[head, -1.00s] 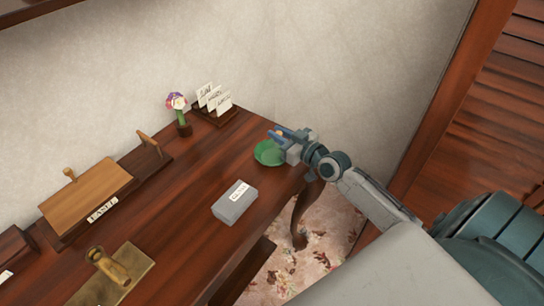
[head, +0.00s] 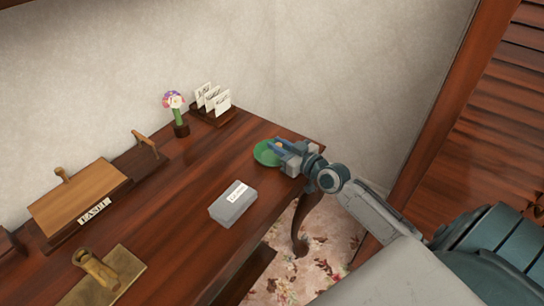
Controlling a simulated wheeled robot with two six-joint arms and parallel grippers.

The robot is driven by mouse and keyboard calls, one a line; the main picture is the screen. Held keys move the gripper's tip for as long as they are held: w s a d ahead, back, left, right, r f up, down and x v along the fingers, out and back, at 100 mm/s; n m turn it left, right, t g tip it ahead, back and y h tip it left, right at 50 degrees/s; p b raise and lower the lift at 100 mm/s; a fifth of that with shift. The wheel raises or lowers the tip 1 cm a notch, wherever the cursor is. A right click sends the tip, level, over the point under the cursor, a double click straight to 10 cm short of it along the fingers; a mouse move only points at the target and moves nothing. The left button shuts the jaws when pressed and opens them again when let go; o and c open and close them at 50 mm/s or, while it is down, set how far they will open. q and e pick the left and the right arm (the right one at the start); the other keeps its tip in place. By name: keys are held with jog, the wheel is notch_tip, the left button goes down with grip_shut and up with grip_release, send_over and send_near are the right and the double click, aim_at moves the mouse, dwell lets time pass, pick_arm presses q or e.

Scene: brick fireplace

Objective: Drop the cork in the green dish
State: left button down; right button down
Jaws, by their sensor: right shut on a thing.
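The green dish (head: 264,154) lies on the desk near its right end. My right gripper (head: 277,147) is over the dish's right side, its blue fingers pointing left and shut on a small tan thing that looks like the cork (head: 279,144). The cork is mostly hidden between the fingers. I cannot tell whether it touches the dish. My left gripper is not in view.
A grey box (head: 232,206) with a label sits on the desk (head: 190,170) in front of the dish. A flower in a holder (head: 178,112) and a card rack (head: 214,106) stand at the back. A wooden box (head: 78,200) and a brass plate with a handle (head: 105,276) are at left.

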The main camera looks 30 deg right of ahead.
jog(key=c, duration=1.3)
grip_release()
jog(key=shift+o, duration=0.2)
jog(key=shift+v, duration=1.2)
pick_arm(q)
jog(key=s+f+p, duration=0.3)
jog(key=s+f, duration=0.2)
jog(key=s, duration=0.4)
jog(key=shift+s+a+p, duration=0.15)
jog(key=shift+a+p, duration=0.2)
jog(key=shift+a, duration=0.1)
pick_arm(e)
jog(key=v, duration=0.8)
jog(key=shift+s, duration=0.2)
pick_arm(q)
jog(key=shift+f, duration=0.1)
pick_arm(e)
jog(key=shift+d, duration=0.1)
